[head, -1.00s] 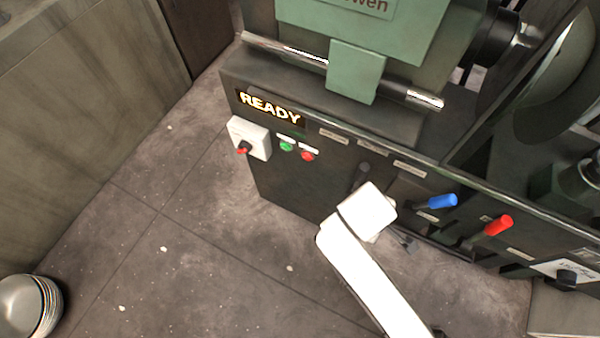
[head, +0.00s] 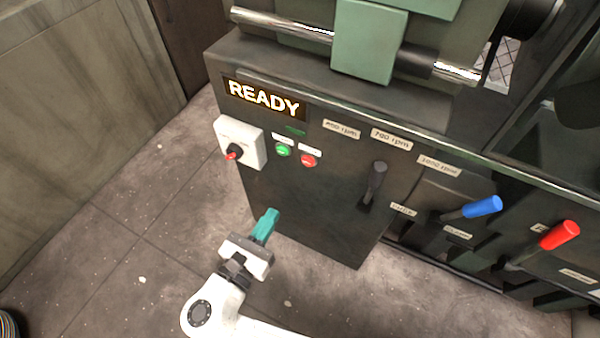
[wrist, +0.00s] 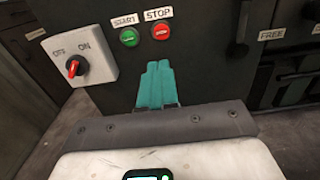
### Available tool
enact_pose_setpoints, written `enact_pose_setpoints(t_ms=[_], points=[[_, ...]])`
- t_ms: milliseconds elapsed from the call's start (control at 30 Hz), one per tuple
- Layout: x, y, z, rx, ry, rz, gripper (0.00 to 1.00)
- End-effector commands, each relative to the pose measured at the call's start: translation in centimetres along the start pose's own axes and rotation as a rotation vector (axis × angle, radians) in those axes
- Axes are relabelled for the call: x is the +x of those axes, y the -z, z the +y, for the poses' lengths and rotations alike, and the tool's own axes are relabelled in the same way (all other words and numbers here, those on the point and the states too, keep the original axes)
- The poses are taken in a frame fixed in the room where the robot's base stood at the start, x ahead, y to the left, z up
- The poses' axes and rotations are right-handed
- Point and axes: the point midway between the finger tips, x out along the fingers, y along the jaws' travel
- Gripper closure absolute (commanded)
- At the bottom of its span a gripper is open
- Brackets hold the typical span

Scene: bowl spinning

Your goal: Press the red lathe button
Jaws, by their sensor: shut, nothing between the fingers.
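The red button (head: 308,161) is on the dark front panel of the lathe (head: 310,200), just right of the green button (head: 282,150). In the wrist view the red button (wrist: 161,31) sits under a STOP label, and the green button (wrist: 129,37) under a START label. My gripper (head: 268,216) has teal fingers closed together with nothing between them. In the head view it is below and left of the red button, apart from it. In the wrist view my gripper (wrist: 156,68) points at the panel below both buttons.
A white switch box with a red knob (head: 235,152) is left of the buttons. A READY sign (head: 264,98) is above. A dark lever (head: 374,183), a blue lever (head: 482,207) and a red lever (head: 559,235) stick out to the right. Open floor (head: 120,265) lies left.

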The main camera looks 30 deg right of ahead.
Motion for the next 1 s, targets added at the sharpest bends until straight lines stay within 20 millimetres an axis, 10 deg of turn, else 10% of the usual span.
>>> enact_pose_setpoints(t_ms=[267, 1000], points=[[1.4, 0.1, -0.1, 0.002, 0.003, 0.002, 1.00], [13.5, 0.2, -0.1, 0.003, 0.003, 0.002, 1.00]])
